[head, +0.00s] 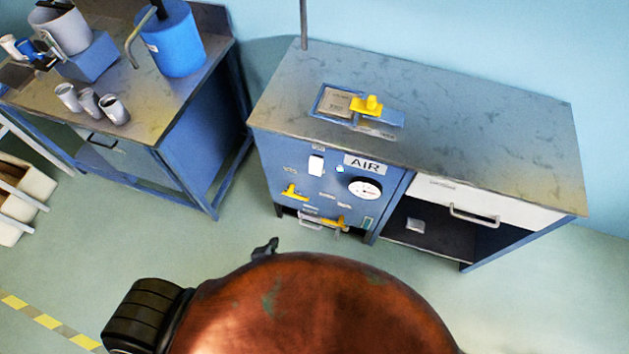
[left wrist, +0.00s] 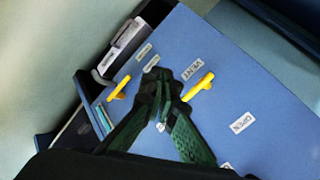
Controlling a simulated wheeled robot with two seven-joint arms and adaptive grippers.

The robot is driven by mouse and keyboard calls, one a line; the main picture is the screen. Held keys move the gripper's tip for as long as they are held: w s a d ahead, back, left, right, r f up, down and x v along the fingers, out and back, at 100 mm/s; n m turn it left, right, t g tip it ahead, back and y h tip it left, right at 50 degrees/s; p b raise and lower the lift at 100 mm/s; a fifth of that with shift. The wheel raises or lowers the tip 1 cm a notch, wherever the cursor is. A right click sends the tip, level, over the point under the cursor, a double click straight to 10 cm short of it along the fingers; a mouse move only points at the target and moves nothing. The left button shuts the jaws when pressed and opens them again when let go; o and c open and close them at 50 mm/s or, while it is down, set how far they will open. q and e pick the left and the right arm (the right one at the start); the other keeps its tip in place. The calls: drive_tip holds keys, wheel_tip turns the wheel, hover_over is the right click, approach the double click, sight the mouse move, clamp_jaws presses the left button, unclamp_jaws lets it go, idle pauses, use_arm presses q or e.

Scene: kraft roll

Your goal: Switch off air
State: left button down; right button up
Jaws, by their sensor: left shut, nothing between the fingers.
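In the left wrist view, two yellow handles (left wrist: 198,87) and (left wrist: 118,88) stand on a blue panel with labels reading VENT and OPEN. My left gripper (left wrist: 164,82) is shut and empty in front of it, between the two handles in the picture. In the head view, only a dark tip of it (head: 265,247) shows. My right gripper is out of view.
A white drawer (head: 485,200) is at right. A second bench (head: 165,110) at left holds a blue container (head: 175,40) and grey cups (head: 88,100). Floor shows between the benches.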

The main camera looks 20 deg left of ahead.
sight(316, 172)
use_arm(q)
drive_tip(key=w+d+r+m+t+h+b, duration=0.1)
drive_tip(key=w+d+r+m+t+b, duration=0.25)
drive_tip(key=r, duration=0.95)
drive_tip(key=w+d+r+m+t, duration=0.35)
drive_tip(key=d+r, duration=0.35)
drive_tip(key=r, duration=0.5)
drive_tip(key=shift+n, duration=0.5)
drive_tip(key=w+f, duration=0.1)
drive_tip(key=w, duration=0.8)
drive_tip(key=w+f+p, duration=0.1)
drive_tip(key=w, duration=0.3)
drive_tip(key=shift+w+f, duration=0.3)
drive_tip(key=shift+w, duration=0.1)
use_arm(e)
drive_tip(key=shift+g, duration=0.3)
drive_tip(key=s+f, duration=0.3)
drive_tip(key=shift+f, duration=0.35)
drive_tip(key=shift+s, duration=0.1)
